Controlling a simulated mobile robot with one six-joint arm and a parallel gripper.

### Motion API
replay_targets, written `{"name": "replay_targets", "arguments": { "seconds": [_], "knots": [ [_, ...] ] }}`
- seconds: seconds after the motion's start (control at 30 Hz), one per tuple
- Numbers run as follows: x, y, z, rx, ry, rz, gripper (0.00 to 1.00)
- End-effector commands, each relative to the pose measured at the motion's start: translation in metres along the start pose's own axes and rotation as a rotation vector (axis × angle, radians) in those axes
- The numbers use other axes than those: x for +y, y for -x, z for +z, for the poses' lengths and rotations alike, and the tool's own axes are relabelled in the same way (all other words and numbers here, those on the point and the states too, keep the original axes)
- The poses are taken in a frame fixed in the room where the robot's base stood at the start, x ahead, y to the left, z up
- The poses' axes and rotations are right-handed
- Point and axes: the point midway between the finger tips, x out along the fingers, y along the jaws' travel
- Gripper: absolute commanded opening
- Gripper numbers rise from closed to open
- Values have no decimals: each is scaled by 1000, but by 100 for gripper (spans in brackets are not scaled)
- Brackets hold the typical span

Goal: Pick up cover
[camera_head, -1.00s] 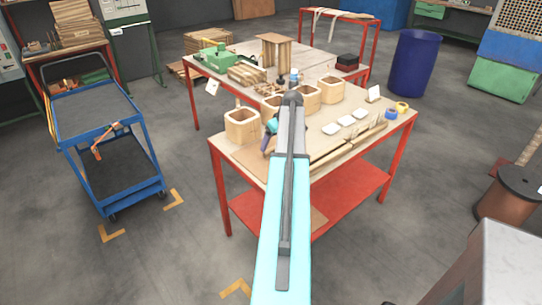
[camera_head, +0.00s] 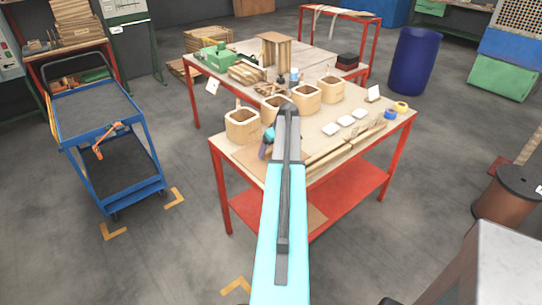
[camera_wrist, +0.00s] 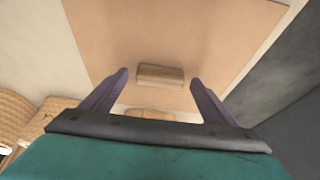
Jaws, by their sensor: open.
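A small tan wooden piece (camera_wrist: 160,76), which appears to be the cover, lies on a brown mat (camera_wrist: 110,35) in the wrist view. It sits beyond and between my fingertips, touching neither. My gripper (camera_wrist: 160,78) is open, with one purple finger on each side and nothing held. Part of another wooden piece (camera_wrist: 150,113) shows closer in, half hidden by the gripper body. In the head view my gripper (camera_head: 265,148) is over the near left part of the table, mostly hidden by my arm. The cover cannot be made out there.
Several square wooden coil formers (camera_head: 242,124) stand along the wooden-topped table (camera_head: 228,152). White pieces (camera_head: 345,121), blue tape (camera_head: 390,114) and yellow tape (camera_head: 401,106) lie on its right side. A blue cart (camera_head: 100,104) stands left, with free floor between.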

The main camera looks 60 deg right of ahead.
Motion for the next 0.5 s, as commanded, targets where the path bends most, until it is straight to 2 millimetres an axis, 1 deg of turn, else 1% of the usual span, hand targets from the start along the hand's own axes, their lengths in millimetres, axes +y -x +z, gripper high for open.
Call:
{"name": "replay_targets", "arguments": {
  "seconds": [0.3,0.37,0.5],
  "knots": [
    [0,0,0,0,0,0,80],
    [0,0,0,0,0,0,70],
    [0,0,0,0,0,0,47]
  ]
}}
